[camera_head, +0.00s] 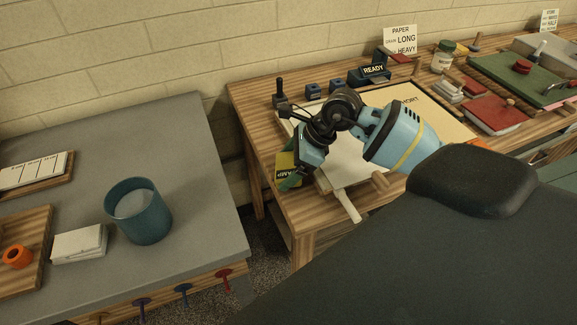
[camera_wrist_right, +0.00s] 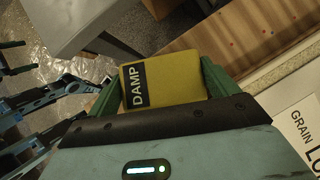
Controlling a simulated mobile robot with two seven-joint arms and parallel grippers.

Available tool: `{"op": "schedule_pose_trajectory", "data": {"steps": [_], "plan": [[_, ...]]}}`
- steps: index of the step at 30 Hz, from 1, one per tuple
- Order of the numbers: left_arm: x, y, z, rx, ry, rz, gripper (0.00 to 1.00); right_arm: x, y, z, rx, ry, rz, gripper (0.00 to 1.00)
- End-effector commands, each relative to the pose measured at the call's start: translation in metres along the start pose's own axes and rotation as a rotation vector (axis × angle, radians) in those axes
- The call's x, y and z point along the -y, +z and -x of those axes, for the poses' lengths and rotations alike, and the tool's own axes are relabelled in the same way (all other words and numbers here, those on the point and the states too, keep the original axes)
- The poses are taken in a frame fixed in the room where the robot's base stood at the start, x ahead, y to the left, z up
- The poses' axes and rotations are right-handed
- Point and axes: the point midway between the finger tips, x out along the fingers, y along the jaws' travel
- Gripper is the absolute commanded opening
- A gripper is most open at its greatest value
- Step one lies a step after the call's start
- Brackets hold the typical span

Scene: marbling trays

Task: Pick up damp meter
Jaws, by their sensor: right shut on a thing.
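The damp meter is a yellow block with a black label reading DAMP. In the right wrist view the damp meter (camera_wrist_right: 178,78) sits between the two green fingers of my right gripper (camera_wrist_right: 166,76), which is shut on it. In the head view the damp meter (camera_head: 284,163) is partly hidden by my right gripper (camera_head: 291,176), at the left end of the wooden table (camera_head: 252,122). I cannot tell whether the meter touches the table.
A grey table (camera_head: 190,125) stands to the left, across a floor gap, with a blue cup (camera_head: 150,222) and a white block (camera_head: 78,245). Small dark blocks and a READY sign (camera_head: 373,70) stand behind my right arm. A light-handled tool (camera_head: 347,204) overhangs the wooden table's front edge.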

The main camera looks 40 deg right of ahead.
Motion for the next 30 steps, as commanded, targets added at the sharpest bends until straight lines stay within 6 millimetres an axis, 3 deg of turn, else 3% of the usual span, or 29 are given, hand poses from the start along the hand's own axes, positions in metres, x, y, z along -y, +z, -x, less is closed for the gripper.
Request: {"op": "schedule_pose_trajectory", "data": {"steps": [9, 30], "plan": [[-0.001, 0.006, -0.002, 0.009, 0.001, 0.002, 1.0, -0.001, 0.014, 0.025, -0.003, -0.001, 0.0, 0.62], [-0.002, 0.016, -0.008, 0.024, 0.004, 0.006, 1.0, -0.088, -0.036, 0.067, -0.008, 0.005, 0.002, 0.62]]}}
